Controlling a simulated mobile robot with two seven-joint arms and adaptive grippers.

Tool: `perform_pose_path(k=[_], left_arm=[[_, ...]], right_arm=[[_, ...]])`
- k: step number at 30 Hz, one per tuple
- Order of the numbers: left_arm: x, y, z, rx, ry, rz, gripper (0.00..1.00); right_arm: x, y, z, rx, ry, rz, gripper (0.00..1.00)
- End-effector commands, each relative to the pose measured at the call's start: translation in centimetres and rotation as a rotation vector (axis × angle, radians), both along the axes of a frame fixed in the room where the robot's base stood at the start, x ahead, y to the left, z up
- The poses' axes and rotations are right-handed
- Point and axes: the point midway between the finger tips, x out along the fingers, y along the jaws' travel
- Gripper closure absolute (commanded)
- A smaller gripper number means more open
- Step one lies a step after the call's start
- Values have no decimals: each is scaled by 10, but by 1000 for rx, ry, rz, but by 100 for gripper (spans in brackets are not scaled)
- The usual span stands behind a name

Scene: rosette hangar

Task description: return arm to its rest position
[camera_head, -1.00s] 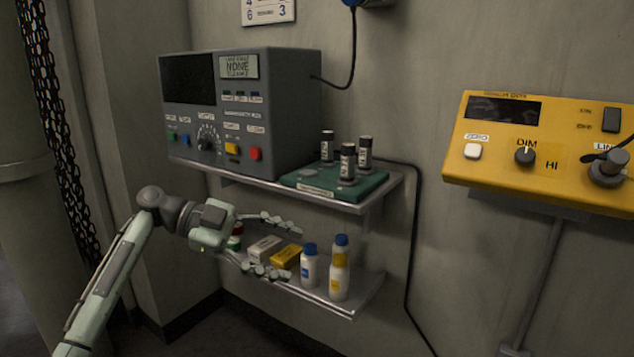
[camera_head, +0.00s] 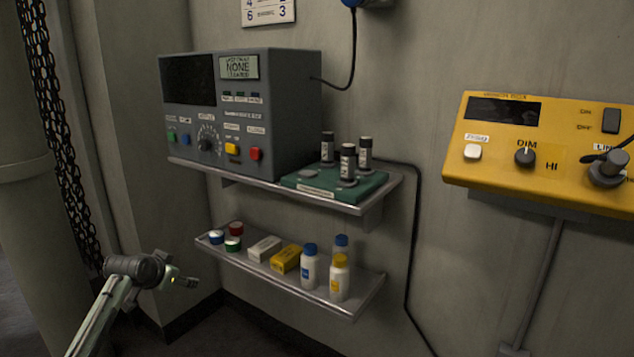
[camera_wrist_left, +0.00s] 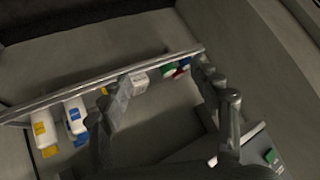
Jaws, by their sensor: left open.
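My left arm comes in from the lower left in the head view, ending short of the lower shelf, left of and below it. The left gripper (camera_head: 183,282) is small and mostly turned away there. In the left wrist view my left gripper (camera_wrist_left: 162,76) has its two fingers spread apart with nothing between them. The lower shelf (camera_head: 345,306) lies beyond the fingers; its edge also crosses the left wrist view (camera_wrist_left: 60,99). My right gripper is not in view.
The lower shelf holds white bottles (camera_head: 309,270), a yellow box (camera_head: 286,258), a white box (camera_head: 264,248) and small coloured-topped containers (camera_head: 235,229). Above are a grey console (camera_head: 290,110) and a green tray (camera_head: 360,190) with dark cylinders. A chain (camera_head: 65,170) hangs at left.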

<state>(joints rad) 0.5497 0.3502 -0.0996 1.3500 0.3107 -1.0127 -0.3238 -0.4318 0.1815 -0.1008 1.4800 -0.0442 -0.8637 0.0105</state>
Motion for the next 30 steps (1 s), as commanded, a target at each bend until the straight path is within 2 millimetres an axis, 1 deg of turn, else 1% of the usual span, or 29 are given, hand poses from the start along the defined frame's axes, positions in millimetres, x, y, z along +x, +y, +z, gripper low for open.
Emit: perform_pose_path(k=[1, 3, 6, 7, 9, 11, 14, 15, 17, 18, 20, 21, 23, 24, 26, 27, 29, 30], left_arm=[[5, 15, 8, 21, -44, 67, 37], [12, 35, 22, 47, -113, 156, 37], [19, 59, 45, 78, -220, 258, 37], [14, 58, 33, 79, -211, 263, 37], [0, 51, 1, 74, -162, 253, 37], [-12, 46, -23, 71, -130, 247, 37], [-35, 38, -64, 68, -72, 238, 37], [-46, 35, -82, 68, -46, 233, 37], [-65, 29, -111, 65, -2, 228, 37], [-80, 24, -132, 62, 29, 223, 37], [-107, 17, -165, 58, 83, 217, 37], [-127, 12, -188, 55, 119, 213, 37], [-159, 4, -221, 51, 176, 206, 37], [-181, -2, -241, 48, 213, 203, 37], [-216, -9, -270, 42, 269, 198, 37], [-241, -14, -289, 39, 307, 194, 37], [-279, -22, -314, 33, 365, 190, 37], [-305, -27, -330, 28, 401, 189, 37]], right_arm=[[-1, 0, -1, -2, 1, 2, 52], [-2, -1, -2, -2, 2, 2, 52], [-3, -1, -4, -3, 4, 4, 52], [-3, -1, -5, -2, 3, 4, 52], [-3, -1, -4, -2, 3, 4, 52], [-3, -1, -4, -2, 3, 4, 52], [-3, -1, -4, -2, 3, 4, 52], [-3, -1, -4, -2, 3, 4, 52], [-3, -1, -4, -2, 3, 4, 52], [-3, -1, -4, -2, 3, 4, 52], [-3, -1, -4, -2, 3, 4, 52], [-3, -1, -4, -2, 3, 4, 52], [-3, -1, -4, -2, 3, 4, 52], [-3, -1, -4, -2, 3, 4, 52], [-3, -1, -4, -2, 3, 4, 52], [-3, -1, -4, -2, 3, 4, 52], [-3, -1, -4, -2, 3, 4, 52], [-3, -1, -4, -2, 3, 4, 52]])
